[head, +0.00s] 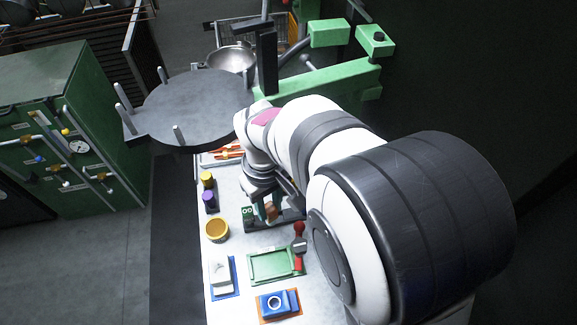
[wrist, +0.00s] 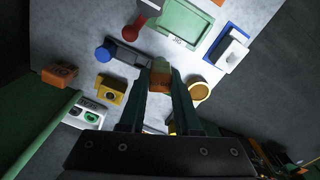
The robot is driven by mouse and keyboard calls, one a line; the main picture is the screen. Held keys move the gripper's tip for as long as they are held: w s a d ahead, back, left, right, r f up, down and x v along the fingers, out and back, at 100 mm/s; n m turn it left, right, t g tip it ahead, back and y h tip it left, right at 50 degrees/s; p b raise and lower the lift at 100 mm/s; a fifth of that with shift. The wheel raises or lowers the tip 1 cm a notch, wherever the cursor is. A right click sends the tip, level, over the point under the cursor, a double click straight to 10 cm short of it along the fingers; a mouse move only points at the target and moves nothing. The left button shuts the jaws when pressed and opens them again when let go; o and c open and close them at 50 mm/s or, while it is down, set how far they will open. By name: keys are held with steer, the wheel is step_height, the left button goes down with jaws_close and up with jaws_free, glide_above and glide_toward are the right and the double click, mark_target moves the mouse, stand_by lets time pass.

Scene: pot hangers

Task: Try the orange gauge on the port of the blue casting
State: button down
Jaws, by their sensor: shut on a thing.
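The blue casting (head: 271,304) sits on an orange mat at the front of the bench in the head view, with a round opening on its top. It is not clearly seen in the wrist view. My gripper (head: 267,212) is over the bench, farther back than the casting and apart from it. In the wrist view, my gripper (wrist: 159,82) is shut on a small piece, the orange gauge (wrist: 158,88), with an orange lower part and a tan-green end. The fingers hide part of it, and my arm hides some of the bench.
A green jig tray (head: 272,265) lies between gripper and casting. A white casting (head: 220,273) on a blue mat, a yellow cup (head: 217,230) and a red-handled tool (head: 299,232) stand nearby. Yellow (wrist: 112,90) and orange (wrist: 60,75) blocks show in the wrist view.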

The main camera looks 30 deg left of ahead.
steer(key=s+d+r+n, duration=0.2)
steer(key=s+d+n, duration=0.7)
steer(key=s+n, duration=0.4)
steer(key=shift+n, duration=0.3)
steer(key=shift+f, duration=2.9)
steer(key=shift+f, duration=0.7)
steer(key=shift+w, duration=0.1)
